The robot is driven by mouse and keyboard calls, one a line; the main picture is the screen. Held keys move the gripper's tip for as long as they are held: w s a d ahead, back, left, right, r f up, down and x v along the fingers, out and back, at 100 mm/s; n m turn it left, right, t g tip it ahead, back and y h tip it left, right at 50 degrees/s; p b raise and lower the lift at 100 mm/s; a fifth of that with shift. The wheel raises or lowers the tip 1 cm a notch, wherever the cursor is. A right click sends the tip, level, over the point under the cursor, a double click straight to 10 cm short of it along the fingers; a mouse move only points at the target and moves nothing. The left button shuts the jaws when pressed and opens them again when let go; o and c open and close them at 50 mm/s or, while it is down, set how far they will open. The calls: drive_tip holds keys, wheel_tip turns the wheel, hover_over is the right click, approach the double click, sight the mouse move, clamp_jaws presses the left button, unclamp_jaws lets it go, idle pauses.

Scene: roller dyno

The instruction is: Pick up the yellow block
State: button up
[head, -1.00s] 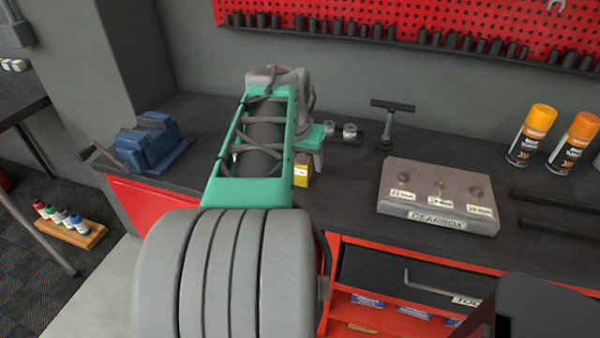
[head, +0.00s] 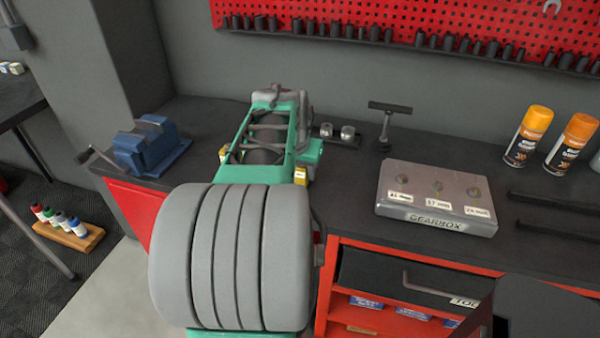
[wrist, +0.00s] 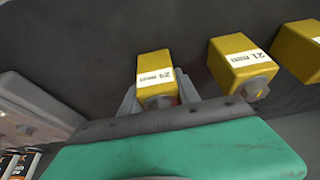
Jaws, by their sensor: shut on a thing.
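In the wrist view, a yellow block (wrist: 154,72) with a white label, which seems to read 24 mm, sits between the grey fingers of my gripper (wrist: 157,98). The gripper is shut on it. A grey round end of the block faces the gripper's green body. A second yellow block (wrist: 238,65), labelled 21 mm, stands apart to its right, and a third yellow block (wrist: 301,50) is cut by the right edge. In the head view, yellow shows beside my arm at the right (head: 300,175) and left (head: 224,154); my arm hides most of this area.
A grey gearbox tray (head: 437,199) stands on the dark bench, right of my arm. Behind are a T-handle tool (head: 388,125) and small metal pieces (head: 347,133). A blue vise (head: 150,146) is at left, and spray cans (head: 527,136) at right.

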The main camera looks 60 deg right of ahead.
clamp_jaws()
drive_tip(key=shift+r, duration=0.2)
idle(0.3)
wheel_tip(320, 180, up, 10)
drive_tip(key=shift+f+p, duration=0.15)
drive_tip(key=shift+p, duration=0.3)
wheel_tip(320, 180, up, 10)
drive_tip(key=p, duration=0.8)
drive_tip(key=shift+r, duration=0.2)
